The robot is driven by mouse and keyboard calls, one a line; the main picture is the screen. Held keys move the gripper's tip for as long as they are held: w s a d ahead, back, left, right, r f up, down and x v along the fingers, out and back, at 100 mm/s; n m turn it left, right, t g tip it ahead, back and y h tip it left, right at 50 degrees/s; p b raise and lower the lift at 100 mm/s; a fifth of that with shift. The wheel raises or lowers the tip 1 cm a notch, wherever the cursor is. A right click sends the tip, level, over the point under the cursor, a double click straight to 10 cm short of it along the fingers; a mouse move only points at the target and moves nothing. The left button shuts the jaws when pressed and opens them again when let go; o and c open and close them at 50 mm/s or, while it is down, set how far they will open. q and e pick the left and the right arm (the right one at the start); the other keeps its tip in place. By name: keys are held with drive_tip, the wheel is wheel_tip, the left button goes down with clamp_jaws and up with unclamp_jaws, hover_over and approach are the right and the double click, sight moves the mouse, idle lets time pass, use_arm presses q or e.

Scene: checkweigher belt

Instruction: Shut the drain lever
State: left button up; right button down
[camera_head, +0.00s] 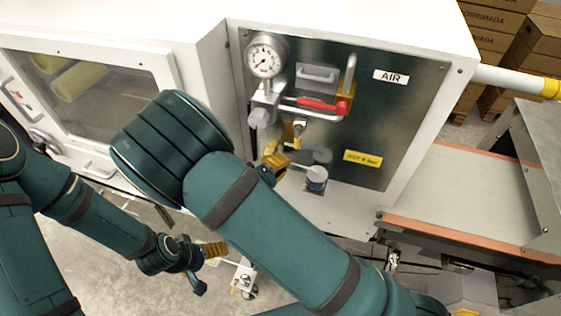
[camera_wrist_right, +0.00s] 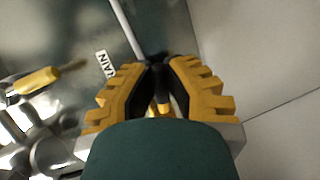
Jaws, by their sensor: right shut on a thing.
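The steel valve panel (camera_head: 375,125) is on the front of the white cabinet. My right gripper (camera_head: 278,160) is at the panel's lower left, partly hidden by my right arm. In the right wrist view its yellow fingers (camera_wrist_right: 160,80) are closed around a small dark lever with a yellow part, the drain lever (camera_wrist_right: 162,106). A white label ending in "AIN" (camera_wrist_right: 106,65) is beside it. Most of the lever is hidden by the fingers, so its angle is unclear. My left gripper (camera_head: 214,250) is low and away from the panel; its jaw opening is unclear.
A gauge (camera_head: 265,57), a red handle (camera_head: 315,104), an AIR label (camera_head: 391,77) and a yellow label (camera_head: 362,158) are on the panel. A pale round cap (camera_head: 317,174) is below right of the right gripper. A conveyor belt (camera_head: 455,195) stands at right.

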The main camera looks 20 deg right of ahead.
drive_tip(key=shift+f+m+y+p, duration=0.2)
drive_tip(key=shift+m+y+p, duration=0.15)
drive_tip(key=shift+m, duration=0.25)
drive_tip(key=shift+w+a+f+m+y, duration=0.15)
drive_tip(key=shift+f+m+y, duration=0.4)
drive_tip(key=shift+m+y, duration=0.3)
use_arm(q)
wheel_tip(320, 180, down, 8)
drive_tip(key=s+b, duration=0.2)
drive_tip(key=b, duration=0.6)
drive_tip(key=shift+d+g+b, duration=0.25)
drive_tip(key=shift+g+b, duration=0.05)
drive_tip(key=shift+b, duration=0.1)
use_arm(e)
drive_tip(key=shift+w+a+f+m+t+y, duration=0.35)
drive_tip(key=shift+a+m+t+y, duration=0.25)
drive_tip(key=shift+m, duration=0.65)
drive_tip(key=shift+w+a+f+m+t+y, duration=0.35)
drive_tip(key=shift+m+t+y, duration=0.3)
drive_tip(key=shift+m+y, duration=0.45)
drive_tip(key=shift+w+a+f+m+t+y, duration=0.3)
drive_tip(key=shift+a+m+t+y, duration=0.3)
drive_tip(key=shift+m, duration=0.8)
drive_tip(key=shift+r, duration=0.1)
drive_tip(key=c, duration=1)
unclamp_jaws()
